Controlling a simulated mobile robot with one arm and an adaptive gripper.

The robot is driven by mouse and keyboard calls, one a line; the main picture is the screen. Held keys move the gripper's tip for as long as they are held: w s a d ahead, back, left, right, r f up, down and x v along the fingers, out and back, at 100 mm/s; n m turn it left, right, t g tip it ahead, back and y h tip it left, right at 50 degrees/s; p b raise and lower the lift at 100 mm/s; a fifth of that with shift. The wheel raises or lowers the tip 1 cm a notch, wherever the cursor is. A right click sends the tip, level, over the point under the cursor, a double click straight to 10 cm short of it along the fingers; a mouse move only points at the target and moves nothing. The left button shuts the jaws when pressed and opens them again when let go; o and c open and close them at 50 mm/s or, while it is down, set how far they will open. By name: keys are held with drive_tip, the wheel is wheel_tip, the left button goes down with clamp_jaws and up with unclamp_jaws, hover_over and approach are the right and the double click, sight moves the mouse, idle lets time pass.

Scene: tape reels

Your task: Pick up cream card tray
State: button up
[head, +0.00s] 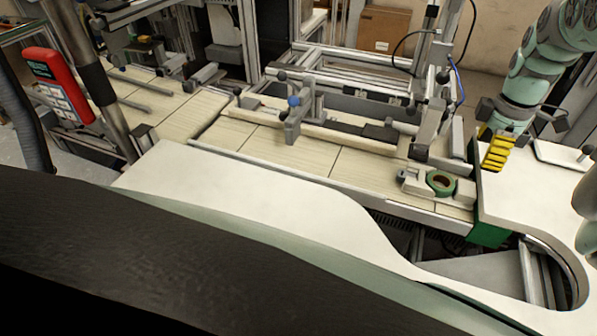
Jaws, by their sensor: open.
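A shallow, pale, tray-like piece (562,154) lies on the white worktop at the right, beside the base of a pale green arm. It is small in the picture, and I cannot tell for sure that it is the cream card tray. A dark knob or post stands by its right end. A green tape reel (440,182) sits in a pale holder on the bench, left of that worktop. I cannot make out my gripper in the head view.
A pale green jointed arm (545,50) stands at the upper right, with a yellow ribbed block (497,152) in front. Metal rails and clamps (295,115) stand on the wooden bench. A red keypad device (58,85) is at the left. The curved white counter (250,200) is bare.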

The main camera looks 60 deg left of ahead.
sight(467, 188)
drive_tip(key=f, duration=0.7)
drive_tip(key=shift+a+f+p, duration=0.15)
drive_tip(key=shift+a+p, duration=0.05)
drive_tip(key=shift+p, duration=0.2)
drive_tip(key=shift+s+d+f+p, duration=0.1)
drive_tip(key=shift+f+p, duration=0.1)
drive_tip(key=shift+f, duration=0.4)
drive_tip(key=shift+s+d+f+p, duration=0.1)
drive_tip(key=shift+f+p, duration=0.1)
drive_tip(key=shift+f, duration=0.4)
drive_tip(key=shift+w+a+f, duration=0.1)
drive_tip(key=shift+a+f, duration=0.05)
drive_tip(key=shift+f, duration=1)
drive_tip(key=shift+c, duration=0.4)
drive_tip(key=shift+d, duration=0.2)
drive_tip(key=c, duration=1)
drive_tip(key=shift+r, duration=0.1)
